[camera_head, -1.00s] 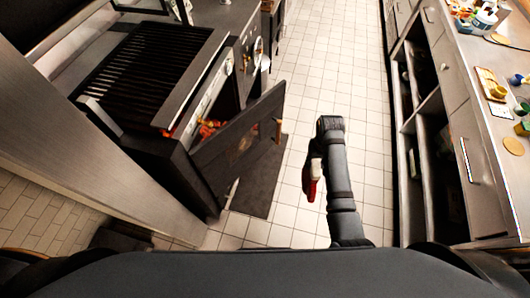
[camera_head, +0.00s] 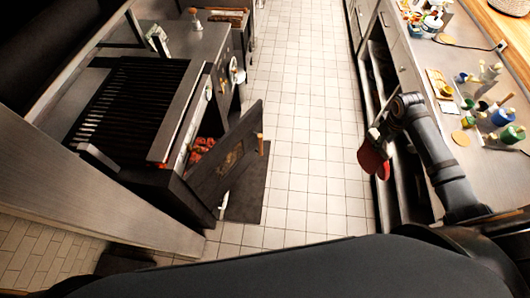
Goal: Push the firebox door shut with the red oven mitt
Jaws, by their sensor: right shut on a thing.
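The red oven mitt (camera_head: 372,163) hangs from my right gripper (camera_head: 376,134), which is shut on it over the right side of the floor aisle. The arm hides part of the gripper. The dark firebox door (camera_head: 236,150) stands swung open under the grill (camera_head: 140,105), angled out over the floor, with red-orange embers (camera_head: 200,148) showing behind it. The mitt is well to the right of the door and apart from it. My left gripper is not in view.
White floor tiles (camera_head: 310,130) lie clear between the door and the right counter (camera_head: 410,60). A dark mat (camera_head: 247,195) lies beside the door. Bottles and jars (camera_head: 500,118) stand on the counter, close to my right arm.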

